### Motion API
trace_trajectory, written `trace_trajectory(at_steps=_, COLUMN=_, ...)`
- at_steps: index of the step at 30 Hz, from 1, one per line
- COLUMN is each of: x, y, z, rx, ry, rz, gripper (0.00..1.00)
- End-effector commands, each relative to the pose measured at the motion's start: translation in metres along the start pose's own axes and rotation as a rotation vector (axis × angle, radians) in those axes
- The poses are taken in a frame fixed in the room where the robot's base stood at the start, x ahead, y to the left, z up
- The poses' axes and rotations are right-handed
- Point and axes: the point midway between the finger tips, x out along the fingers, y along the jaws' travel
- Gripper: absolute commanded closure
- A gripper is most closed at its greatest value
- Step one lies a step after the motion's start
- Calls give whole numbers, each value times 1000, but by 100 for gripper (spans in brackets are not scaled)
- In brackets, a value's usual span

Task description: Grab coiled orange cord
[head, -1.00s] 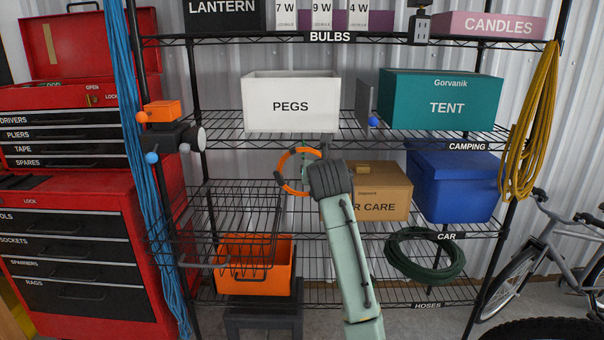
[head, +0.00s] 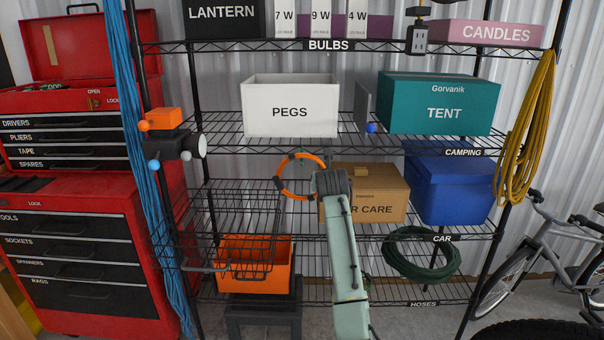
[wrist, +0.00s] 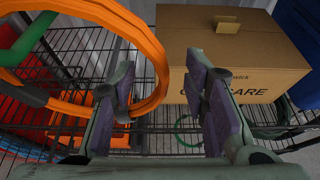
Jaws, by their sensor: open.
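The coiled orange cord (head: 283,175) shows as a ring in the head view, just left of my gripper (head: 325,170) and in front of the shelving. In the wrist view the orange cord (wrist: 150,60) is large and close at the upper left, with a green part and dark bands on it. My gripper (wrist: 165,105) is open, with nothing between its fingers. The coil's right side lies beside and above the left finger; I cannot tell whether they touch. What holds the coil up is not clear. In the head view my arm hides the fingertips.
A cardboard CAR CARE box (head: 385,190) sits right behind my gripper, with a blue cooler (head: 450,192) to its right. A wire basket (head: 225,225) and an orange bin (head: 255,262) are at lower left. A green hose (head: 420,270) lies lower right.

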Motion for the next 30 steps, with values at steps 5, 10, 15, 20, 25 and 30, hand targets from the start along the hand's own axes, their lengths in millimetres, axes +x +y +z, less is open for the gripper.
trace_trajectory(at_steps=5, x=5, y=1, z=-1, rx=0, ry=0, rz=1, gripper=59)
trace_trajectory(at_steps=10, x=5, y=0, z=-1, rx=0, ry=0, rz=0, gripper=62)
trace_trajectory(at_steps=15, x=5, y=0, z=-1, rx=0, ry=0, rz=0, gripper=74)
trace_trajectory(at_steps=20, x=5, y=0, z=-1, rx=0, ry=0, rz=0, gripper=84)
trace_trajectory(at_steps=25, x=4, y=0, z=-1, rx=0, ry=0, rz=0, gripper=96)
trace_trajectory(at_steps=30, x=4, y=0, z=-1, rx=0, ry=0, rz=0, gripper=100)
